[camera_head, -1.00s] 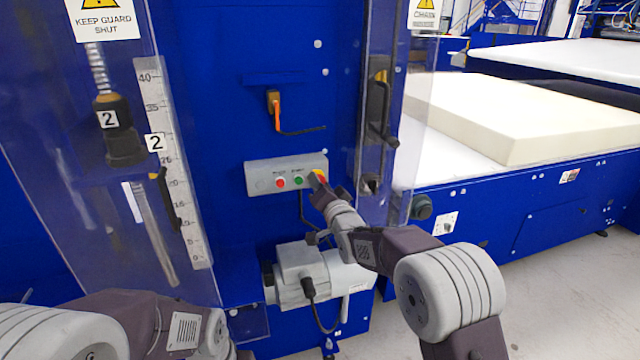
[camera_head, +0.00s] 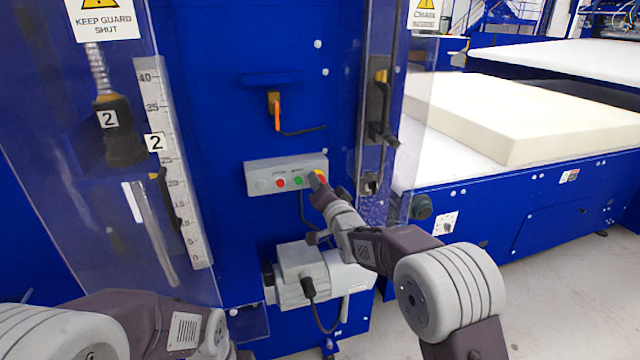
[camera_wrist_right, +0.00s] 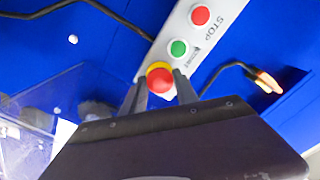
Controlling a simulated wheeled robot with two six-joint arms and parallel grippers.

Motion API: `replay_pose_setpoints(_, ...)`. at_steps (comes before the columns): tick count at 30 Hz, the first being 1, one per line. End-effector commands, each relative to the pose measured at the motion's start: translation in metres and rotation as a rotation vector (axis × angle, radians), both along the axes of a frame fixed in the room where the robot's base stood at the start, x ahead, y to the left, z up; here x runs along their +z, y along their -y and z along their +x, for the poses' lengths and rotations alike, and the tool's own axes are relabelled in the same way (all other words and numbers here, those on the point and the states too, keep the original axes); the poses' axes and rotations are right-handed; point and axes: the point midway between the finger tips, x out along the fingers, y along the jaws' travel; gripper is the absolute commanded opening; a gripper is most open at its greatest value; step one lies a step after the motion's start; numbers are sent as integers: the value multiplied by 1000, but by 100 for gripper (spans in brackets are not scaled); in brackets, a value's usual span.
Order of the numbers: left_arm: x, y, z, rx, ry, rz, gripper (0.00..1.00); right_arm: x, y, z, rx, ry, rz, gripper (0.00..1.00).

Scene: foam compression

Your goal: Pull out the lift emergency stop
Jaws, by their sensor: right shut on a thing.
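The grey control box (camera_head: 258,180) is fixed on the blue machine front. It carries a red stop button (camera_head: 280,183), a green start button (camera_head: 298,181) and, at its right end, the emergency stop on a yellow base (camera_head: 321,175). In the right wrist view the red emergency stop head (camera_wrist_right: 160,80) sits between the two fingers of my right gripper (camera_wrist_right: 159,88), which is shut on it.
A clear guard (camera_head: 100,220) stands on the left and another clear panel (camera_head: 408,130) right of the box. A grey motor (camera_head: 300,275) sits below the box. A foam block (camera_head: 540,120) lies on the right table.

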Motion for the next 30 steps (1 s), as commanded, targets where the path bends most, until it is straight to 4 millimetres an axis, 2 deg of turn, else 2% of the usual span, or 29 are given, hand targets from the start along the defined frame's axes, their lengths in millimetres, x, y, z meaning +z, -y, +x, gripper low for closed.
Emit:
replay_pose_setpoints(24,-6,0,0,0,0,0,36,-1,2,-6,0,-2,1,0)
replay_pose_setpoints(25,-6,0,0,0,0,0,36,-1,2,-6,-1,-2,0,38)
replay_pose_setpoints(30,-5,0,0,0,0,0,36,0,2,-6,0,-1,0,86)
